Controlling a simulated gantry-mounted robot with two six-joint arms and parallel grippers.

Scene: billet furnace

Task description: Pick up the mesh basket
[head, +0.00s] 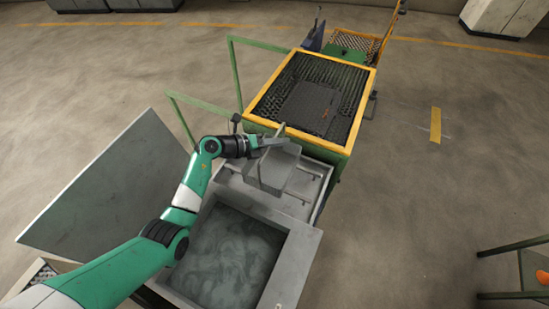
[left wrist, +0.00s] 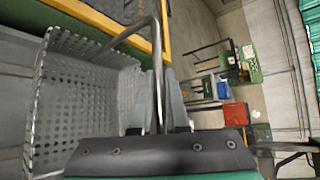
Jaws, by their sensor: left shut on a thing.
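The mesh basket (head: 268,174) is a small grey box with a thin bent handle. In the head view it is just in front of the yellow-rimmed bin, over the grey rack beside the tank. In the left wrist view its perforated walls (left wrist: 85,95) fill the left side, with the open side facing the camera. My left gripper (head: 272,142) is shut on the basket's handle, which runs between its fingers (left wrist: 172,105) in the left wrist view. Whether the basket touches the rack beneath is unclear. My right gripper is not in view.
A tank (head: 297,262) of cloudy grey liquid lies in front of the rack, with a tilted lid (head: 105,190) at its left. A yellow-rimmed mesh bin (head: 362,95) stands directly behind. A green-framed stand (head: 530,270) is at lower right.

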